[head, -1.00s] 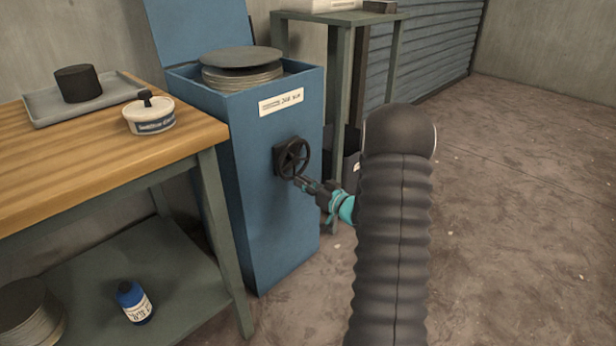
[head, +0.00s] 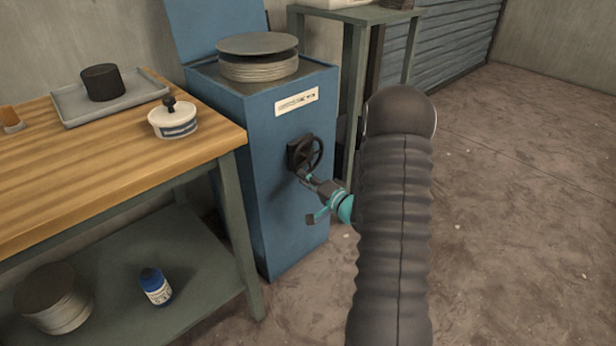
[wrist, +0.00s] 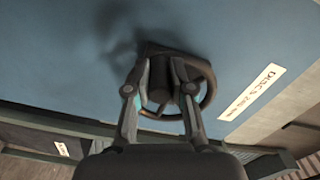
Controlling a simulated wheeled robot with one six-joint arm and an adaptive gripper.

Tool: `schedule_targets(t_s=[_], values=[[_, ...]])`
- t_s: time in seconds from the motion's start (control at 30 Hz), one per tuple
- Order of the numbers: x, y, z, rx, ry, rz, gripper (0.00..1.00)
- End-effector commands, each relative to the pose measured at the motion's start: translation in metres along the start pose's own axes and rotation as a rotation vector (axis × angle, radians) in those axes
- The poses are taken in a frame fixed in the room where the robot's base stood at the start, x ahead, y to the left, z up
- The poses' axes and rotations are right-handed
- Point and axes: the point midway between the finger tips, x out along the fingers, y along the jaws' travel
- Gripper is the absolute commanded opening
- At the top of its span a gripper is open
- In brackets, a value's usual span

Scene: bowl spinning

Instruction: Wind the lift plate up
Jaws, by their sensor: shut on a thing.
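A blue cabinet (head: 285,185) stands beside the bench with its lid raised. A stack of grey discs (head: 258,68) shows in its open top, with a dark disc on top; the lift plate itself is hidden. A black handwheel (head: 312,153) is on the cabinet's front and also shows in the wrist view (wrist: 208,88). My gripper (head: 308,180) is at the wheel's lower part, its two fingers closed from both sides on the wheel's handle (wrist: 160,80). My gripper also shows in the wrist view (wrist: 160,95). The fingers partly hide the handle and rim.
A wooden-topped bench (head: 90,185) stands close at left, with a tray (head: 130,92) and a white tub (head: 172,122) on it. A blue bottle (head: 155,287) and more discs (head: 55,300) lie on its lower shelf. A green stand (head: 352,100) is behind. Floor at right is clear.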

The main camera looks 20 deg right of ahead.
Motion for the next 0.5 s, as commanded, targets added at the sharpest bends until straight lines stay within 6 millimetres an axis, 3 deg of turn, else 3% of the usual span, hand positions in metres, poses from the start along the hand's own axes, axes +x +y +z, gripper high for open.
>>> schedule_targets(t_s=[0.5], values=[[0.0, -0.022, 0.002, 0.351, -0.002, -0.001, 0.0]])
